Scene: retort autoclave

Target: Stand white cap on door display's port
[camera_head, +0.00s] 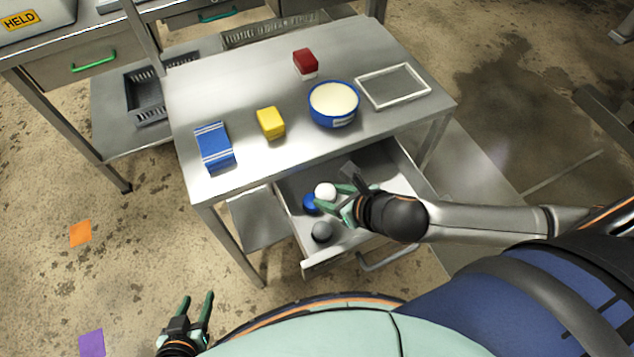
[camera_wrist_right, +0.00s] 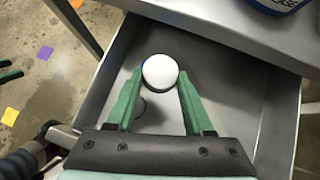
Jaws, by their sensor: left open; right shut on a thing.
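The white cap (camera_head: 325,191) is round and sits between the fingertips of my right gripper (camera_head: 338,197), which is shut on it above the open drawer. In the right wrist view the white cap (camera_wrist_right: 160,72) shows between the two green fingers. A blue cap (camera_head: 311,204) lies in the drawer, partly hidden by the white cap and gripper. A grey cap (camera_head: 321,232) lies nearer the drawer front. My left gripper (camera_head: 199,304) is open and empty, low at the left, over the floor. I cannot make out a door display or its port in these views.
The open drawer (camera_head: 290,190) juts from under a steel table (camera_head: 240,85). On the table are a blue box (camera_head: 214,147), a yellow block (camera_head: 270,123), a red-and-white block (camera_head: 305,64), a blue tub (camera_head: 333,104) and a white frame (camera_head: 392,86).

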